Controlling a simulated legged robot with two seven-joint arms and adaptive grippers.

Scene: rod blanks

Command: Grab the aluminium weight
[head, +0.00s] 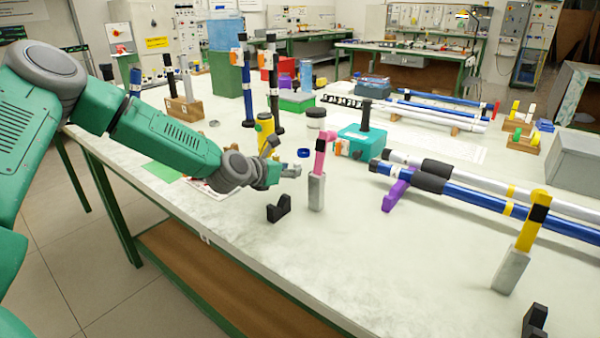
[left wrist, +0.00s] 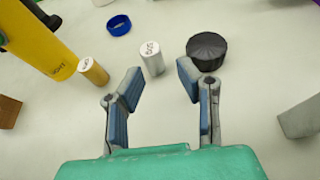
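The aluminium weight (left wrist: 152,58) is a small silver cylinder with writing on its top; it stands upright in the left wrist view. My left gripper (left wrist: 158,84) is open and empty, its two blue-padded fingers apart. The weight is just beyond the fingertips, roughly in line with the gap between them. In the head view my left gripper (head: 284,157) is low over the table, near the yellow tube; I cannot make out the weight there. A brass-coloured cylinder (left wrist: 93,71) stands left of the weight. My right gripper is not in view.
A dark round-topped thing (left wrist: 206,50) stands close right of the weight. A blue cap (left wrist: 119,25) lies beyond, and a yellow tube (left wrist: 37,42) is at left. A grey post with a pink top (head: 317,188) and a black bracket (head: 279,209) stand near my gripper.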

